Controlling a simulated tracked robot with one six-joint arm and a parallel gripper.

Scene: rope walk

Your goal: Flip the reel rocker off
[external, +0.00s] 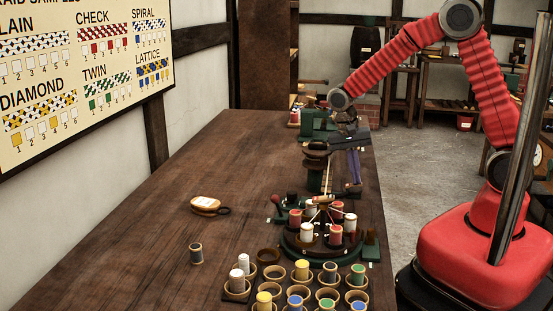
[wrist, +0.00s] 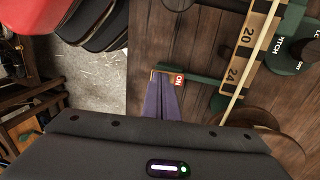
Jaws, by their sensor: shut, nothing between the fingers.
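The reel rocker shows in the wrist view as a small brass-edged switch with a red face (wrist: 178,80) marked ON, at the end of a dark green bar. My gripper's narrow purple fingers (wrist: 163,82) are shut together with nothing between them. Their tips are right at the rocker's left part and cover some of it; I cannot tell if they touch. In the external view my gripper (external: 356,182) points down beside the green braiding machine (external: 315,180), at the table's right edge. The rocker is too small to make out clearly there.
A pitch scale (wrist: 247,45) with a pale cord along it lies right of the rocker. Several cups of spools fill the table's front. An orange-and-white object (external: 205,204) lies left; the table's left side is mostly clear.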

